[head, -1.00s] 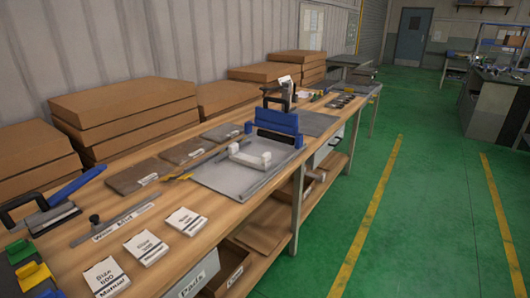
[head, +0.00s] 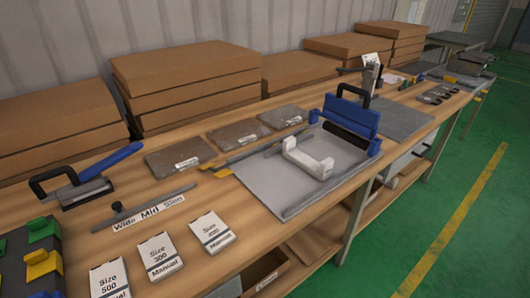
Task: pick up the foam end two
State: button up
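A white U-shaped piece (head: 308,163), which looks like a foam end, lies on a grey plate (head: 262,187) on the workbench, right of the picture's middle. It sits in front of a blue block with a dark roller (head: 350,120). I cannot read any label on it, so I cannot tell whether it is foam end two. No second piece like it is clear in view. My gripper is not in view.
Three manuals (head: 158,256) lie at the bench's front edge. A blue-handled tool (head: 85,180) and green and yellow clips (head: 40,250) are at left. Cardboard boxes (head: 190,80) stack along the wall. Green floor (head: 455,215) is clear at right.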

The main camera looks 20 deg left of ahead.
aim_at(322, 171)
jog(key=u, duration=0.55)
jog(key=i, duration=0.85)
jog(key=u, duration=0.55)
